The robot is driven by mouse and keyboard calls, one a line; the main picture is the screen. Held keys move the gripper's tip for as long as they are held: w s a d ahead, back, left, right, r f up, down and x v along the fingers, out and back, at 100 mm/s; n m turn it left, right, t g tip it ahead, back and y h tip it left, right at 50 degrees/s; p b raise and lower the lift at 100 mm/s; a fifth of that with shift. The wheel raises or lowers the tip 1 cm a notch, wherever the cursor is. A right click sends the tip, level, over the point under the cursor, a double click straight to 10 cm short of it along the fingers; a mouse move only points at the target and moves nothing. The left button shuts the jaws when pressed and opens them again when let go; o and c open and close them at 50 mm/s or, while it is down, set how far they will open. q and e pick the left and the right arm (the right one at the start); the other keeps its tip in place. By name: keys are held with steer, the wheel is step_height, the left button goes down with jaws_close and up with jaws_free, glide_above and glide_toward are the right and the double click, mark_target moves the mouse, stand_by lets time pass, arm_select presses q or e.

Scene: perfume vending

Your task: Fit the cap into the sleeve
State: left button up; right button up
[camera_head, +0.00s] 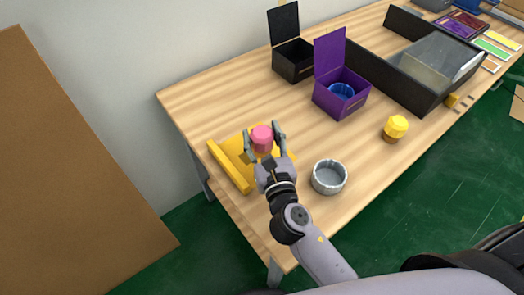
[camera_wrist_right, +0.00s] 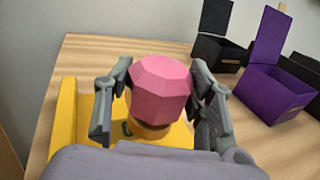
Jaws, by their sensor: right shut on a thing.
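A pink faceted cap (camera_head: 262,136) is between the fingers of my right gripper (camera_head: 264,138), over the yellow fixture (camera_head: 230,167) at the table's near left. In the right wrist view the pink cap (camera_wrist_right: 160,90) stands upright with a brown-orange part (camera_wrist_right: 148,131) directly below it. The right gripper (camera_wrist_right: 160,92) is shut on the cap from both sides. Whether the brown part touches the fixture cannot be told. A grey round open ring (camera_head: 329,178) stands to the right of the gripper; I cannot tell whether it is the sleeve. My left gripper is out of view.
A yellow cap on a brown base (camera_head: 395,128) stands to the right. Behind are an open purple box (camera_head: 340,103) with a blue round piece inside and an open black box (camera_head: 293,66). A long black tray (camera_head: 400,82) is at right. Bare table lies between them.

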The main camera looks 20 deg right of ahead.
mark_target(264, 155)
steer(key=shift+f+b, duration=1.1)
steer(key=shift+f, duration=1.05)
steer(key=shift+f, duration=0.1)
steer(key=o, duration=0.7)
steer(key=shift+f, duration=0.1)
steer(key=o, duration=0.5)
